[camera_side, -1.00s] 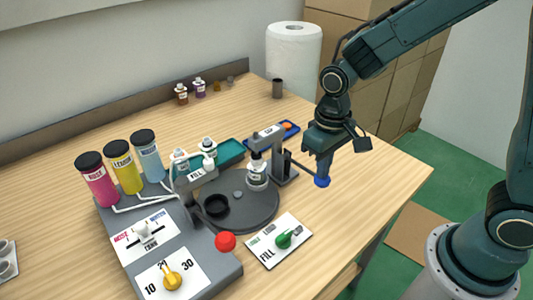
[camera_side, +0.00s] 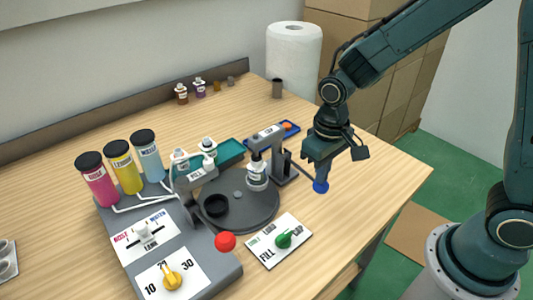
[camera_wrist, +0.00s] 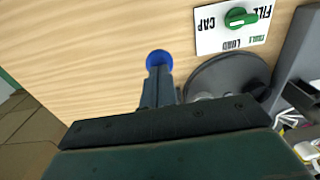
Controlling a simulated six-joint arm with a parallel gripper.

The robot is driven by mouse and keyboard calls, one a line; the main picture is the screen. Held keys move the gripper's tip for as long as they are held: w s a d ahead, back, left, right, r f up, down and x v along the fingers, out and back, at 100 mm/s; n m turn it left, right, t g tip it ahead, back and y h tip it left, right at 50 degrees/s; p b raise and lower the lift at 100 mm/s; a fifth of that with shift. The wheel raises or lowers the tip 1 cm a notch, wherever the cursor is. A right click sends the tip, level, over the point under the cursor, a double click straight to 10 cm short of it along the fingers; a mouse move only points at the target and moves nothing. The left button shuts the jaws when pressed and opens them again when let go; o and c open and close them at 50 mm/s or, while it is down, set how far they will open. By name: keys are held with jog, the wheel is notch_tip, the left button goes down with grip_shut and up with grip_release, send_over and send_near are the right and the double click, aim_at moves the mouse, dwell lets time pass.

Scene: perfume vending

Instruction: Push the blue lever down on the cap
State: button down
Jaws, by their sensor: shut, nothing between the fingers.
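The blue lever knob (camera_side: 320,187) sits at the end of a dark lever arm that runs out to the right from the cap press (camera_side: 285,160). My gripper (camera_side: 320,178) is shut and empty, pointing down, with its fingertips at the top of the knob; they appear to touch it. In the wrist view the blue knob (camera_wrist: 159,58) shows just beyond my fingertips (camera_wrist: 158,72). A small white bottle (camera_side: 257,174) stands upright on the round grey turntable (camera_side: 255,208) under the press head. The lever arm is partly hidden by the gripper in the side view.
A white selector card with a green knob (camera_side: 284,239) lies in front of the turntable. A red ball (camera_side: 225,241) and the grey dispenser with pink, yellow and blue tubes (camera_side: 122,168) stand left. Bare table lies right of the knob.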

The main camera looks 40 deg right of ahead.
dwell(0.3)
notch_tip(320, 180, up, 8)
dwell(1.2)
jog(key=shift+r, duration=0.15)
dwell(0.6)
jog(key=s+d+r+t, duration=0.2)
jog(key=s+d+r, duration=0.1)
jog(key=s+r, duration=0.2)
jog(key=s+d+r+t, duration=0.3)
jog(key=s+d+r, duration=0.1)
jog(key=s, duration=0.6)
jog(key=shift+d+r+t, duration=0.15)
jog(key=shift+r+t, duration=0.15)
jog(key=shift+r, duration=0.15)
jog(key=shift+w, duration=0.1)
dwell(1.0)
